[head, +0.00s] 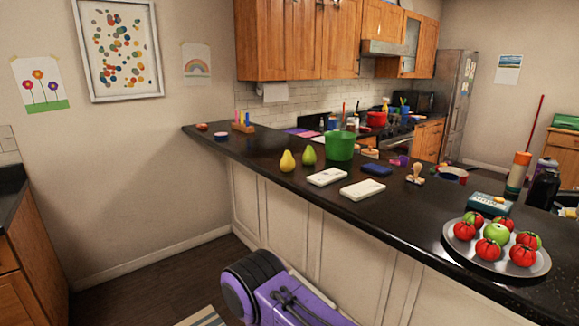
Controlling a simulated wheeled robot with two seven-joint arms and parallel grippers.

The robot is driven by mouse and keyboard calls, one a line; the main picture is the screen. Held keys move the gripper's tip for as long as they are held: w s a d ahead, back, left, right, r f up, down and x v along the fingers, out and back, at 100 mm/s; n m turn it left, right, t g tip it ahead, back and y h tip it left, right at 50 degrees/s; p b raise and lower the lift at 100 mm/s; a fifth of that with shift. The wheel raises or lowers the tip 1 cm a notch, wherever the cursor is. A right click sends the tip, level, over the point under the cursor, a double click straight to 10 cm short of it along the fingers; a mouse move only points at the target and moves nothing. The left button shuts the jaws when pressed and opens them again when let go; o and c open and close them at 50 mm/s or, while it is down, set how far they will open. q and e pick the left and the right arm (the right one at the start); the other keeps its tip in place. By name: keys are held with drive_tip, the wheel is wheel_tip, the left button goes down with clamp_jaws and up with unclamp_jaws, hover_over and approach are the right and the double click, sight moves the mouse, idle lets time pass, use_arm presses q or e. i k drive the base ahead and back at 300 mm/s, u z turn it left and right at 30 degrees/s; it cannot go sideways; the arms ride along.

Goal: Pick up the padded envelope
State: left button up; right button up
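I cannot single out a padded envelope for certain. Two flat white rectangular items lie on the dark counter: one (327,177) near the pears and another (362,190) closer to the counter's front edge. They look like envelopes or pads, but are too small to tell. A flat dark blue item (377,170) lies just behind them. A purple and black link of mine is at the bottom centre, below the counter. No fingers of either gripper show.
A yellow pear (287,162), a green pear (309,154), a green pot (340,147) and a wooden stamp (416,174) stand around the white items. A metal tray (456,251) of tomatoes is at right. The counter's front edge is clear between.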

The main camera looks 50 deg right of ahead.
sight(323, 179)
drive_tip(key=i, duration=2.1)
drive_tip(key=z, duration=3.65)
